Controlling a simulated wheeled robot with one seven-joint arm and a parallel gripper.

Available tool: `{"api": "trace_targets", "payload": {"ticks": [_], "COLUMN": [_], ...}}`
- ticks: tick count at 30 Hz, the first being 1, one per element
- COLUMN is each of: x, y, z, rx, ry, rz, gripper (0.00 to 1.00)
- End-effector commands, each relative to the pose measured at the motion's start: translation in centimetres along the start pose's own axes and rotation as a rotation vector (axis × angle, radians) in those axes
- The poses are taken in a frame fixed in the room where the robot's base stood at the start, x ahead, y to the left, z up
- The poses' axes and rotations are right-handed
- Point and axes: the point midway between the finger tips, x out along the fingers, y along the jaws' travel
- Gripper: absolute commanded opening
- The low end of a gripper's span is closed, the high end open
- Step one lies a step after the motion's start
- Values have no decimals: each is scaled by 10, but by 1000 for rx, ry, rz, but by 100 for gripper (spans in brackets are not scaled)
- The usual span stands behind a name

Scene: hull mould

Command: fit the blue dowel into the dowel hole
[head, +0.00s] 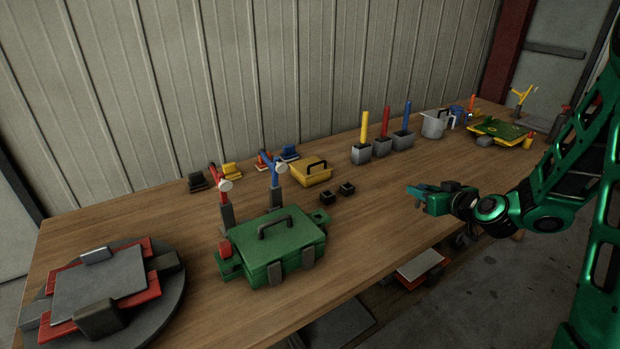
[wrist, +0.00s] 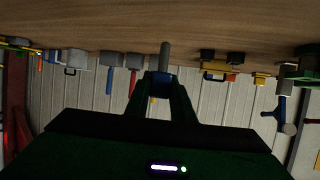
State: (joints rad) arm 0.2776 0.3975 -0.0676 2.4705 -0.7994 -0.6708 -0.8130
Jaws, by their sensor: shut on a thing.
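My gripper (head: 428,190) is over the right part of the bench, green, with its fingers pointing left. The pin is not clear in the head view. A blue rod (head: 407,116) stands upright in a grey block (head: 402,141) behind the gripper; it also shows in the wrist view (wrist: 111,79). It is apart from the gripper. I cannot make out which opening is the dowel hole.
Red (head: 385,121) and yellow (head: 364,127) rods stand in grey blocks beside the blue one. A green case (head: 272,248) stands nearer. Bare bench (head: 385,215) lies between.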

Motion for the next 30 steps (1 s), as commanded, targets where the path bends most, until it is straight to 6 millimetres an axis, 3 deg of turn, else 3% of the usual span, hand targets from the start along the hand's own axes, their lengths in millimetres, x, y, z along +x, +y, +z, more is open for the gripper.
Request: {"api": "trace_targets", "payload": {"ticks": [8, 13, 17, 24, 30], "x": [1, 10, 20, 20, 7], "y": [-2, -31, -84, -197, -264], "z": [-1, -13, -32, -66, -81], "rx": [-2, -27, -76, -196, -281], "ry": [1, 4, 5, 5, 4], "rz": [-5, -83, -220, -511, -685], "gripper": [0, 0, 0, 0, 0]}}
